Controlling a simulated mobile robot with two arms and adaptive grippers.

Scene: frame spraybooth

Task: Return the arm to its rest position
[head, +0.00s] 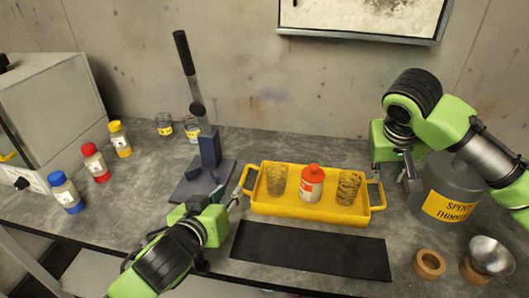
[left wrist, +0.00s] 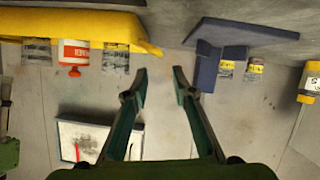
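My left gripper (head: 236,202) is over the front of the bench, beside the left end of the yellow tray (head: 312,211). In the left wrist view its two fingers (left wrist: 161,70) are apart with nothing between them. My right gripper (head: 408,172) hangs at the right, between the tray's right end and the grey spent-thinner can (head: 447,185). Its fingers are small and partly hidden by its own body, so I cannot tell whether they are open.
The tray holds a red-capped bottle (head: 311,184) and two speckled cups. A dark stand with a lever (head: 188,68) is behind my left gripper. A black mat (head: 310,251) lies in front. Blue, red and yellow-capped jars (head: 95,162) stand left; tape rolls (head: 429,264) and a metal bowl (head: 491,255) right.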

